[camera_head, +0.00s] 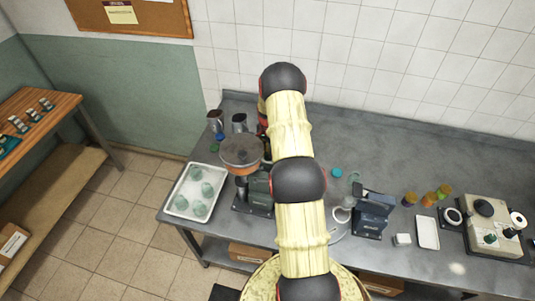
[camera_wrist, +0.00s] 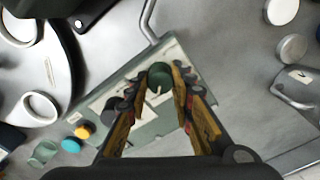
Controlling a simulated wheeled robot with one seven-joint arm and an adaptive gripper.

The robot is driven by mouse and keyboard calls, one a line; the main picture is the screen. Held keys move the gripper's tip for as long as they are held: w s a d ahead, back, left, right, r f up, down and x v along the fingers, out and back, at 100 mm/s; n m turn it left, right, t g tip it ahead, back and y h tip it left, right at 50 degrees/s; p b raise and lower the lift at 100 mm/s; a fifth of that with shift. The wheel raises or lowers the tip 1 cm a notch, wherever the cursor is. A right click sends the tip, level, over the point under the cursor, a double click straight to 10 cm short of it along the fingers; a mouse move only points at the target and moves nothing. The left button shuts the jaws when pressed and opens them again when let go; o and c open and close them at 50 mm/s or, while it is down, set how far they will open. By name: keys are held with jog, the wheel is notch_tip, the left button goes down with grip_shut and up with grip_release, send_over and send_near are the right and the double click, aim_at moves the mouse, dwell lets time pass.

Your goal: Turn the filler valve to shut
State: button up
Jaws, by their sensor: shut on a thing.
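The filler (camera_head: 260,190) stands on the grey counter left of centre in the head view, with a round brown-topped hopper (camera_head: 240,149) above it. In the wrist view a dark green round knob (camera_wrist: 160,74), which I take for the filler valve, sits on a green and white panel (camera_wrist: 152,128). My gripper (camera_wrist: 166,84) is around the knob, one finger on each side, and shut on it. In the head view my own arm hides the gripper and the knob. The valve's exact setting cannot be read.
A white tray (camera_head: 170,205) with several green items lies left of the filler. Metal jugs (camera_head: 239,122) stand behind it. To the right are a dark blue device (camera_head: 371,214), several small jars (camera_head: 428,198) and a beige machine (camera_head: 495,225). The counter's back right is clear.

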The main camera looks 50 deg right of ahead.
grip_shut()
jog(key=shift+n+b, duration=0.3)
jog(key=shift+b, duration=0.1)
jog(key=n+b, duration=0.2)
jog(key=n, duration=0.1)
jog(key=shift+f, duration=0.1)
jog(key=n+b, duration=0.3)
jog(key=n, duration=0.1)
jog(key=n+b, duration=0.1)
jog(key=n, duration=0.4)
jog(key=shift+b, duration=0.4)
jog(key=n+b, duration=0.1)
jog(key=n, duration=0.4)
jog(key=shift+r, duration=0.2)
jog(key=o, duration=0.7)
grip_release()
jog(key=shift+c, duration=0.2)
